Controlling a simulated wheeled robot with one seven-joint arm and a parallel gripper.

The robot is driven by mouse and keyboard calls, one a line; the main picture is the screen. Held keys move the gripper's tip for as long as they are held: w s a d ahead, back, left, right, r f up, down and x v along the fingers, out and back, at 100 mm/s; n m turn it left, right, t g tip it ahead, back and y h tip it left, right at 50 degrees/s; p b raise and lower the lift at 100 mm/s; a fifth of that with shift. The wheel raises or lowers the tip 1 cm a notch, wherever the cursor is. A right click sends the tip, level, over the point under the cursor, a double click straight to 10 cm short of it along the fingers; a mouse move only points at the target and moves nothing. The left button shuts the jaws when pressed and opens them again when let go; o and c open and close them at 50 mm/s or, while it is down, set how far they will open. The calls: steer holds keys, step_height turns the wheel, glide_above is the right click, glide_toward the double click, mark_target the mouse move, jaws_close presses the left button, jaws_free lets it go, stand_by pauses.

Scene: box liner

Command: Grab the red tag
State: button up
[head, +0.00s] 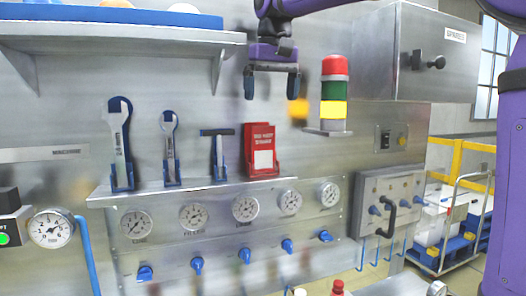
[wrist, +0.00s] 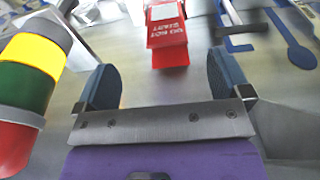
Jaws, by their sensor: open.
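The red tag (head: 262,148), with a pale panel and white lettering, stands upright in a red holder on the narrow metal ledge, at the right end of the tool row. In the wrist view the red tag (wrist: 166,30) shows at the top centre, beyond and between my fingers. My gripper (head: 272,92) is open and empty, pointing down above the tag and apart from it. Its two blue-grey fingers also show in the wrist view, where my gripper (wrist: 165,80) has nothing between them.
A stack light (head: 334,95) in red, green and yellow stands close right of my gripper. A shelf (head: 120,35) is upper left; a metal cabinet (head: 400,50) is upper right. Gauges (head: 245,208) sit below the ledge.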

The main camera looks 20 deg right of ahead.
steer(key=w, duration=0.2)
glide_toward(263, 150)
steer(key=shift+w+d+f, duration=0.1)
steer(key=shift+w+f, duration=0.2)
steer(key=shift+f, duration=0.6)
steer(key=shift+w+a+f, duration=0.1)
steer(key=shift+w+f, duration=0.2)
steer(key=shift+f, duration=0.65)
steer(key=shift+w+d+f, duration=0.1)
steer(key=shift+w+f, duration=0.25)
steer(key=shift+f, duration=0.55)
steer(key=c, duration=1)
